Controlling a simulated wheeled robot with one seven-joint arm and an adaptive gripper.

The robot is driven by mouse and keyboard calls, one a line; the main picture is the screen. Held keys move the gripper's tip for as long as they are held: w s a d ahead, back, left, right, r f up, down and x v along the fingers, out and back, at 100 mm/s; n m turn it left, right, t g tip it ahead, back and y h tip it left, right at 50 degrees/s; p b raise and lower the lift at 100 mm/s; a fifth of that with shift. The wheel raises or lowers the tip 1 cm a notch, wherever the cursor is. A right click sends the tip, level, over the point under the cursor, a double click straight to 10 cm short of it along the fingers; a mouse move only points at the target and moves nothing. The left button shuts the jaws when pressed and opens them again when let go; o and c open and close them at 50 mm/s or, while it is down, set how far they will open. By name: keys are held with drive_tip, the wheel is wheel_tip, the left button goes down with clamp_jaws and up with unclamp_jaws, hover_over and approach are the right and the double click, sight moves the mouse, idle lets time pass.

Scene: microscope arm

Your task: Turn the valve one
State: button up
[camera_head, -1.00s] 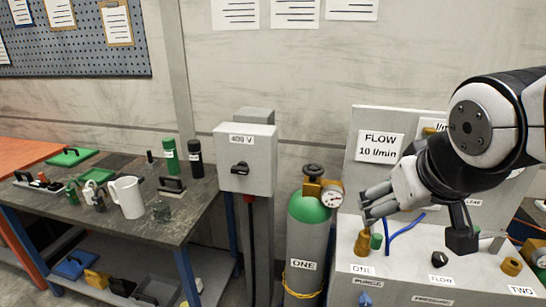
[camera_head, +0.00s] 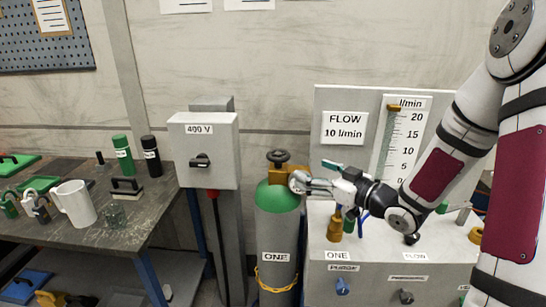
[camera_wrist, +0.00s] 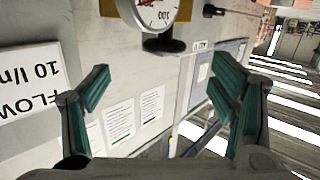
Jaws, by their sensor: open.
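The gas cylinder marked ONE (camera_head: 279,235) is grey with a green top and stands upright in the head view. Its valve is a dark handwheel (camera_head: 279,156) above a brass fitting (camera_head: 276,172). A round pressure gauge (camera_head: 297,181) sits at the fitting's right and shows near the top of the wrist view (camera_wrist: 155,12). My gripper (camera_head: 314,183) is to the right of the fitting and a little below the handwheel. In the wrist view its teal-padded fingers (camera_wrist: 160,80) are wide apart with nothing between them. A dark rounded part (camera_wrist: 165,44) shows just beyond them.
A grey 400 V box (camera_head: 204,150) stands left of the cylinder. The flow panel (camera_head: 345,128) and its bench, with brass fittings (camera_head: 335,230) and a small ONE label (camera_head: 338,256), are at the right. A worktable with a white mug (camera_head: 74,204) is at the left.

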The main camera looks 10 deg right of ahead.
drive_tip(key=y, duration=0.1)
approach(270, 151)
drive_tip(key=shift+t, duration=0.3)
drive_tip(key=x, duration=0.4)
drive_tip(key=f+x, duration=0.1)
drive_tip(key=x, duration=0.2)
drive_tip(key=shift+w+d, duration=0.2)
drive_tip(key=shift+w, duration=0.05)
drive_tip(key=c, duration=1.2)
